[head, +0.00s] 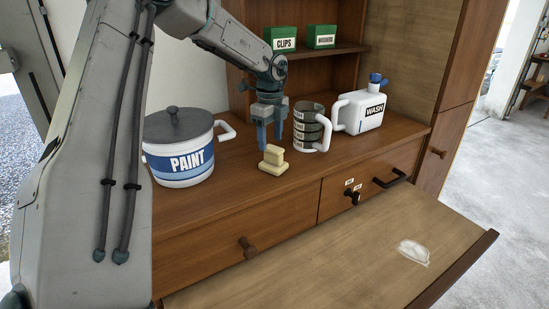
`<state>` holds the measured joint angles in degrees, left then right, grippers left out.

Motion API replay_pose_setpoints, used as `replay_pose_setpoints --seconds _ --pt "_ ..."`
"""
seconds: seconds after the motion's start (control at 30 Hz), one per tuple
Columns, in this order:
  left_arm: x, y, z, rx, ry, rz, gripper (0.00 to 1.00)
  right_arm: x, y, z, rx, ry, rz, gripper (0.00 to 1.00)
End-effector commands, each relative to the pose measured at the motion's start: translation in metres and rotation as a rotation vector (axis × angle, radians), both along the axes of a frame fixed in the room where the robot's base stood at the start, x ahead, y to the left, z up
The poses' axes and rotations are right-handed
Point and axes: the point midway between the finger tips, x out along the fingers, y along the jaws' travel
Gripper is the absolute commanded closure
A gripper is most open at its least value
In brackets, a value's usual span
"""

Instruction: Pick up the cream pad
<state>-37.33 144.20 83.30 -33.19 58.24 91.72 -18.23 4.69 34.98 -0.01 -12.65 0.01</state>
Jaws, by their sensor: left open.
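The cream pad (273,160) is a small pale yellow block with a wider base and a raised top part. It rests on the wooden cabinet top near its front edge. My left gripper (270,143) points down just above and behind the pad, with its fingers apart. I cannot tell whether a finger touches the pad. Nothing shows held between the fingers. My right gripper is not in view.
A white paint pot (180,165) stands left of the pad, with its handle toward it. A banded mug (312,130) and a white wash jug (362,112) stand to the right. Green boxes (284,39) sit on the shelf. A pull-out board (350,260) extends below.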

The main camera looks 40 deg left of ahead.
Motion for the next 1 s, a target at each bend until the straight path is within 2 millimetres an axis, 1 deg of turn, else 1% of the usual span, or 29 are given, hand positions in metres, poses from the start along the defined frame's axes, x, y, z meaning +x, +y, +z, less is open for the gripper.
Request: replay_pose_setpoints --seconds 0.07,0.17,0.23,0.3,0.4,0.5,0.63,0.77,0.8,0.87,1.0 --pt "0.0 0.0 -0.003 0.0 0.0 0.0 0.44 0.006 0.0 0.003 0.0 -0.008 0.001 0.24" --pt "0.001 -0.002 -0.01 0.0 0.003 0.0 0.44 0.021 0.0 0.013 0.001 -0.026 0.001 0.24" --pt "0.001 -0.004 -0.019 0.0 0.005 0.0 0.44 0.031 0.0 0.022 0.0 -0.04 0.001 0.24" --pt "0.002 -0.006 -0.028 0.0 0.005 0.0 0.44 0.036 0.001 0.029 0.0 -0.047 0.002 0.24" --pt "0.003 -0.006 -0.042 0.0 0.002 0.0 0.44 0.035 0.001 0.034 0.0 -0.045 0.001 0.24" --pt "0.003 -0.006 -0.051 0.0 0.001 0.0 0.44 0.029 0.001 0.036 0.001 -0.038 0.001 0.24" --pt "0.003 -0.006 -0.055 0.0 -0.001 0.0 0.44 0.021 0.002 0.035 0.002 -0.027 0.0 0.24" --pt "0.003 -0.006 -0.056 0.0 -0.002 0.0 0.44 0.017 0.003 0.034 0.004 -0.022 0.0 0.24" --pt "0.003 -0.006 -0.055 0.0 -0.002 0.0 0.48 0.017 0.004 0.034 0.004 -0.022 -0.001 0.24" --pt "0.003 -0.006 -0.055 0.0 -0.002 0.0 0.59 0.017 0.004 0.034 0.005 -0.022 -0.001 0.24" --pt "0.003 -0.006 -0.055 0.0 -0.002 0.0 0.87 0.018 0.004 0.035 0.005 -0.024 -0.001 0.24"
